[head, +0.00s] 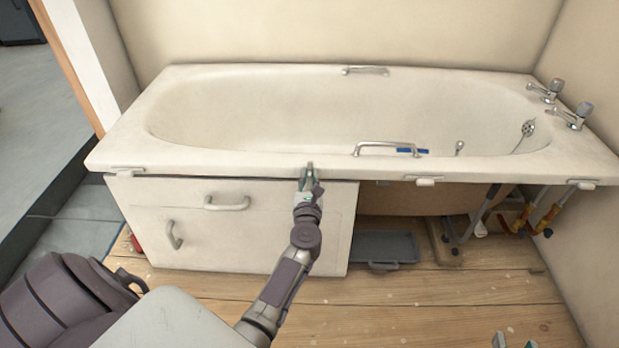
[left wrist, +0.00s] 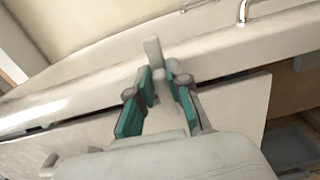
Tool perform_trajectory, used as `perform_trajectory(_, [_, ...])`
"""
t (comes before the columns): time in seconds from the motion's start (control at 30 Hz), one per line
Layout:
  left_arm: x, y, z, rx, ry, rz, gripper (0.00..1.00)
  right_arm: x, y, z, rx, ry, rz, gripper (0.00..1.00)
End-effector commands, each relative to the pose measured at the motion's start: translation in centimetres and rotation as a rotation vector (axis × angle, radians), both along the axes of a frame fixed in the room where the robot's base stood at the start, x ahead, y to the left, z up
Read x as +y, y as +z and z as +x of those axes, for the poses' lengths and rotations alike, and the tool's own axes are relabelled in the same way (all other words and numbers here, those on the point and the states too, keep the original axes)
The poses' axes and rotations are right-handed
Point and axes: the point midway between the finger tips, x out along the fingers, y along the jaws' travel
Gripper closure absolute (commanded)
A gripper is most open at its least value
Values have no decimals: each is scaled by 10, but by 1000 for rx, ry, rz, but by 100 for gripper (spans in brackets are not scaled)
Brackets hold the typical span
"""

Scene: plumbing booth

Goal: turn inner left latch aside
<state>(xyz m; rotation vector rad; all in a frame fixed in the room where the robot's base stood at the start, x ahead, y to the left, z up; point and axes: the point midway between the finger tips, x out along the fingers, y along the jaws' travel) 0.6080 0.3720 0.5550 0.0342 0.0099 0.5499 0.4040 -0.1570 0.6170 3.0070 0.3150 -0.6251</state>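The inner left latch (left wrist: 152,50) is a small pale tab under the front rim of the bathtub (head: 220,160). In the left wrist view it stands roughly upright, with its lower part between the fingers. My left gripper (head: 309,182) is at the rim above the right part of the white panel (head: 240,235). Its teal fingers (left wrist: 160,78) close in on both sides of the latch and appear to touch it. The fingers hide part of the latch in the head view.
Other latches sit along the rim: far left (head: 127,171), right of middle (head: 428,181) and far right (head: 583,184). The space right of the panel is open, with a grey tray (head: 386,247) and pipes (head: 545,215). The wooden floor (head: 450,300) in front is mostly clear.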

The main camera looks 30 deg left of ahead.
Motion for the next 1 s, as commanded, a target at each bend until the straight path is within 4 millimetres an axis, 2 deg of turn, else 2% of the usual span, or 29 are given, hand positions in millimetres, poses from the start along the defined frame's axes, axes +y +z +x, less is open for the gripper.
perform_trajectory(0.37, [-1,0,0,14,0,22,100,0,-3,-2,22,0,-5,58])
perform_trajectory(0.57, [-3,1,1,63,-1,101,100,-8,-17,-14,126,-11,-30,58])
perform_trajectory(0.77, [-5,0,3,148,-1,238,100,-16,-37,-36,285,-22,-67,58])
perform_trajectory(1.0, [-9,-1,5,268,-1,433,100,-29,-60,-72,503,-37,-114,58])
